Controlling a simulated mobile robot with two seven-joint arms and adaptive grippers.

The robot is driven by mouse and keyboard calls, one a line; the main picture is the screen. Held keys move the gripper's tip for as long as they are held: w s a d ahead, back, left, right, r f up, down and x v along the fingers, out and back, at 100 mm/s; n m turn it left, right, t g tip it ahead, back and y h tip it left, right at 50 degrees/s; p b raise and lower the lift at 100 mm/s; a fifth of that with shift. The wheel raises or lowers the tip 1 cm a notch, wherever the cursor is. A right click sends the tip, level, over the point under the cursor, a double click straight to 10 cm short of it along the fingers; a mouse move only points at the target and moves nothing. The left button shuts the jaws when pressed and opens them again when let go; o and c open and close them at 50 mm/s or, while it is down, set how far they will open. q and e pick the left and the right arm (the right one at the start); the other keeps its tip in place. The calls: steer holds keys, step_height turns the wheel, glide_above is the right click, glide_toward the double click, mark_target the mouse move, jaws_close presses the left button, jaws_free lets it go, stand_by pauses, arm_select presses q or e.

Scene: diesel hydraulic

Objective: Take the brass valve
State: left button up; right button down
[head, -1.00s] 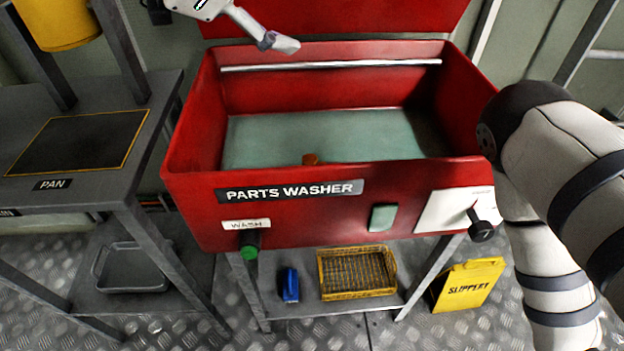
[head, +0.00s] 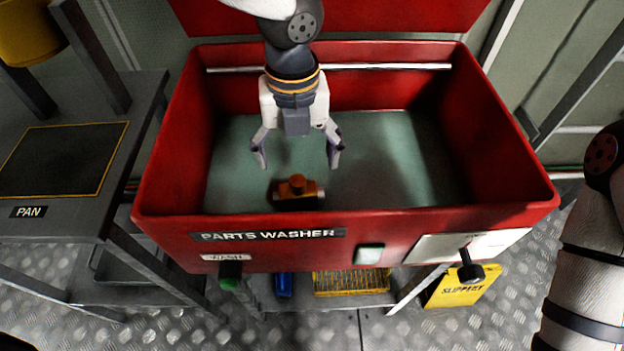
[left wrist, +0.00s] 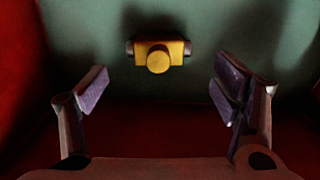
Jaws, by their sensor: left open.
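The brass valve (head: 297,190) lies on the grey-green floor of the red parts washer (head: 175,190), near its front wall. It looks orange-brown in the head view and yellow in the left wrist view (left wrist: 158,56), with a round stub and darker ends. My left gripper (head: 297,158) is open and empty inside the basin, pointing down above and slightly behind the valve. In the left wrist view its fingers (left wrist: 160,98) are spread wide, with the valve beyond and between them, not touched. My right arm shows at the right edge; its gripper is out of view.
The washer's walls stand close around my left gripper, with the raised lid behind. A lever (head: 468,268) and a green-tipped knob (head: 230,278) stick out in front. A grey bench (head: 75,230) with a pan mark stands left. A yellow slippery sign (head: 463,287) stands below right.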

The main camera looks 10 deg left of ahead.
mark_target(298, 192)
arm_select(q)
steer(key=f, duration=0.9)
steer(key=shift+s+f+b, duration=0.3)
steer(key=shift+s+f, duration=0.1)
steer(key=shift+w, duration=0.1)
steer(key=c, duration=1.3)
